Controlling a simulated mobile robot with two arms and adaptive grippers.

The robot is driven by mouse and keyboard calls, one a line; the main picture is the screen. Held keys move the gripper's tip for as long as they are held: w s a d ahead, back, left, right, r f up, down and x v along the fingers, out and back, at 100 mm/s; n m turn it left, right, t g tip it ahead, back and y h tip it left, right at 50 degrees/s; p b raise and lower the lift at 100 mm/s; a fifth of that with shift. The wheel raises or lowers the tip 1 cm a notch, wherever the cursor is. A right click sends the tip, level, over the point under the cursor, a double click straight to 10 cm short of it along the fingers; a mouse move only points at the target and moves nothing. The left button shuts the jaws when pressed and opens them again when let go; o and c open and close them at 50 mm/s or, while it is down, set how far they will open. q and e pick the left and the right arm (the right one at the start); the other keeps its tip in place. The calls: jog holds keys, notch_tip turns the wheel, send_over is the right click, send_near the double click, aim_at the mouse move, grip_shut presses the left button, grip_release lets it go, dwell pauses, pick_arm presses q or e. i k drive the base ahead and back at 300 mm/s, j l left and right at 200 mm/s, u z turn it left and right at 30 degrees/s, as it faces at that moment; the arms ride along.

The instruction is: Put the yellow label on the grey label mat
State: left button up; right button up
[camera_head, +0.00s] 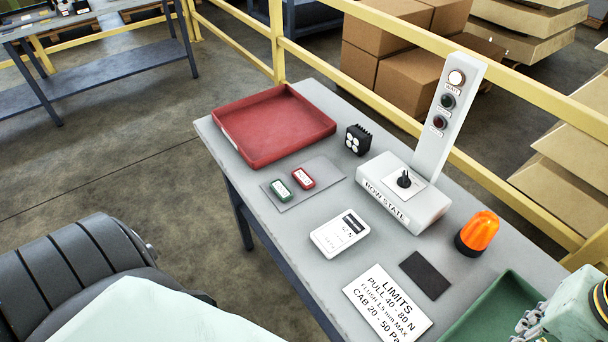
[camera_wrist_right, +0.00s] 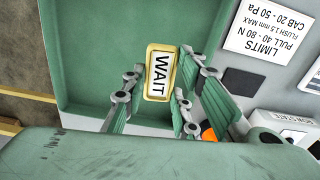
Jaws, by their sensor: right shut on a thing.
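The yellow label (camera_wrist_right: 158,72), marked WAIT, is between the fingers of my right gripper (camera_wrist_right: 160,80) in the right wrist view. The gripper is shut on it, over the green tray (camera_wrist_right: 85,60). In the head view my right gripper (camera_head: 528,322) shows only in part at the lower right, and the label cannot be made out there. The grey label mat (camera_head: 325,172) lies on the table in front of the red tray. A green label (camera_head: 280,190) and a red label (camera_head: 303,178) lie side by side on it. My left gripper is not in view.
The red tray (camera_head: 255,142) stands behind the mat. A black block (camera_head: 357,139), the row-state box (camera_head: 425,212) with its lamp post (camera_head: 447,115), a white device (camera_head: 340,233), an orange beacon (camera_head: 479,232), a dark pad (camera_head: 425,275) and a limits card (camera_head: 387,303) occupy the table.

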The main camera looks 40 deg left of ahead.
aim_at(324, 170)
jog(key=u, duration=1.2)
jog(key=i+j+u, duration=0.45)
jog(key=k+j, duration=0.05)
jog(key=j, duration=0.05)
